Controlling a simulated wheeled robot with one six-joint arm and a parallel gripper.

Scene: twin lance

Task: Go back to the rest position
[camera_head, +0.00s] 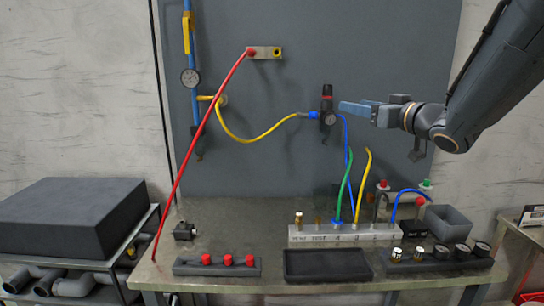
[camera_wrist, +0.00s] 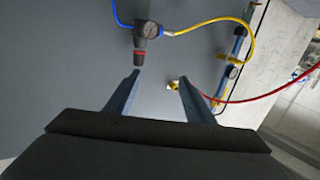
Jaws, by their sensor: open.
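My gripper (camera_head: 358,108) is raised in front of the grey back panel (camera_head: 285,160), at the right of the head view. It points left toward the dark regulator with a red cap (camera_head: 327,105). In the wrist view my gripper (camera_wrist: 158,92) shows two blue-grey fingers spread apart with nothing between them. The regulator (camera_wrist: 148,30) appears beyond the fingertips, apart from them. A yellow hose (camera_head: 250,138) and a blue hose (camera_head: 347,150) join the regulator.
Below is a workbench (camera_head: 220,225) with a labelled manifold block (camera_head: 345,235), a rack of red caps (camera_head: 217,266), a black tray (camera_head: 326,265) and a grey bin (camera_head: 448,225). A red hose (camera_head: 200,135) slants across the left. A black slab (camera_head: 70,215) stands left.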

